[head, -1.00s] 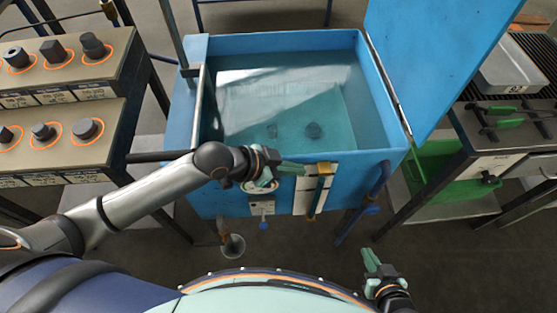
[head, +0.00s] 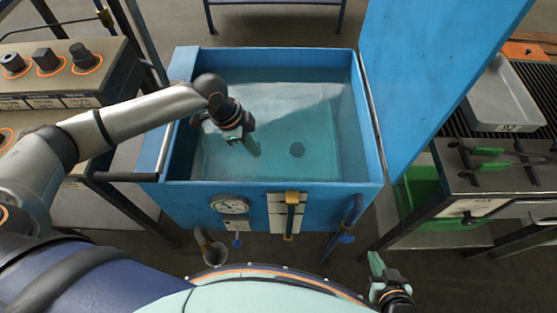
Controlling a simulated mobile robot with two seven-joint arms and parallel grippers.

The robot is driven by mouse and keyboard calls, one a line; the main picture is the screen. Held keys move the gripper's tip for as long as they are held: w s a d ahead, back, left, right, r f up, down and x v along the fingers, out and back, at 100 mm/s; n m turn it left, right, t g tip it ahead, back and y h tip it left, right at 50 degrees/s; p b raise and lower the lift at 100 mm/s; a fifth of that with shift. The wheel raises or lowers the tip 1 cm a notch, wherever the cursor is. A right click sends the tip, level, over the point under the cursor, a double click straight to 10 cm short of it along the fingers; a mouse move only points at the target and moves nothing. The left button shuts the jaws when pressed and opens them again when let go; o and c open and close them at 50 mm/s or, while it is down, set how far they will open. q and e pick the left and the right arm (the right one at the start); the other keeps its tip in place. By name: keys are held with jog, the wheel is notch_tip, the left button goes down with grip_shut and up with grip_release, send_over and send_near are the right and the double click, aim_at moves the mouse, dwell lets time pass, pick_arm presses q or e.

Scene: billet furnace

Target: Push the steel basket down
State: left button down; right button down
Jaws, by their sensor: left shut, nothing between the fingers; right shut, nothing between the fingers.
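The blue tank (head: 275,192) stands open in the middle, filled with clear teal liquid. I cannot pick out a steel basket with certainty; a pale rectangular area (head: 220,158) shows under the liquid. My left gripper (head: 252,148) is shut and empty, pointing down over the tank's middle. I cannot tell whether its tips touch the liquid. My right gripper (head: 375,264) is shut and empty, low in front of the tank at the right.
The tank's blue lid (head: 425,75) stands raised at the right. A gauge (head: 231,205) and a blue-handled valve (head: 347,220) are on the front. A grey tray (head: 503,100) lies on the right rack. A bench with dark pieces (head: 85,100) stands left.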

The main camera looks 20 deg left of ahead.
pick_arm(q)
jog(key=b, duration=0.1)
send_near(264, 178)
jog(key=d+f, duration=0.2)
jog(key=f, duration=0.1)
jog(key=w+d+f, duration=0.1)
jog(key=f, duration=0.1)
jog(key=shift+w+d, duration=0.1)
jog(key=shift+f, duration=0.55)
pick_arm(e)
jog(key=shift+w+d+f, duration=0.2)
jog(key=shift+w+f, duration=0.1)
jog(key=shift+f, duration=0.35)
pick_arm(q)
jog(key=shift+b, duration=0.3)
